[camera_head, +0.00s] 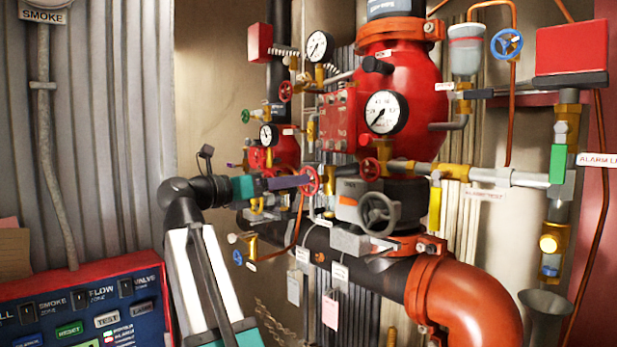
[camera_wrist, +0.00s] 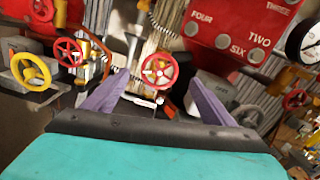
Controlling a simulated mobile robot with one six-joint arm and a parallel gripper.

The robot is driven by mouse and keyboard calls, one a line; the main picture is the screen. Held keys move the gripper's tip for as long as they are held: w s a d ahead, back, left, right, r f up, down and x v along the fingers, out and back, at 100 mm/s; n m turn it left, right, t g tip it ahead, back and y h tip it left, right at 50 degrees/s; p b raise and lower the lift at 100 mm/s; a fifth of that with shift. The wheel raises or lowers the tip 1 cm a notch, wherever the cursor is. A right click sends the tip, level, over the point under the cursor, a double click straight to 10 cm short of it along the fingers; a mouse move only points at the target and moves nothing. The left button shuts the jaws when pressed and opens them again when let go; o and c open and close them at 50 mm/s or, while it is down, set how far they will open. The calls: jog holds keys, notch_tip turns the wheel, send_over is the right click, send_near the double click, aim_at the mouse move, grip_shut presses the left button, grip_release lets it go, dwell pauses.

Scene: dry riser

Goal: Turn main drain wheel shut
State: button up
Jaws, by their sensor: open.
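A red handwheel (camera_head: 310,180) is by the tip of my gripper (camera_head: 303,181) in the head view. In the wrist view this red wheel (camera_wrist: 159,71) shows face-on between the two purple fingertips of my gripper (camera_wrist: 160,77). The fingers are apart with nothing clamped. Whether they reach the wheel's rim or stop short of it, I cannot tell. No readable tag marks this wheel as the main drain. A larger grey handwheel (camera_head: 378,214) is to its right on the main pipe.
Other small wheels are close by: a red one (camera_wrist: 68,52) and a yellow one (camera_wrist: 30,70) at left in the wrist view. A red numbered box (camera_wrist: 232,30) is at upper right. Gauges (camera_head: 386,112), a large red pipe (camera_head: 460,297) and hanging tags crowd the right side.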

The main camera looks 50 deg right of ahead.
jog(key=shift+s+d+p, duration=0.2)
jog(key=shift+d+p, duration=0.35)
jog(key=shift+d, duration=1.5)
jog(key=shift+s+d+p, duration=0.15)
jog(key=shift+d+p, duration=0.4)
jog(key=shift+d, duration=1.5)
jog(key=c, duration=0.9)
jog(key=shift+d, duration=0.1)
jog(key=shift+c, duration=0.8)
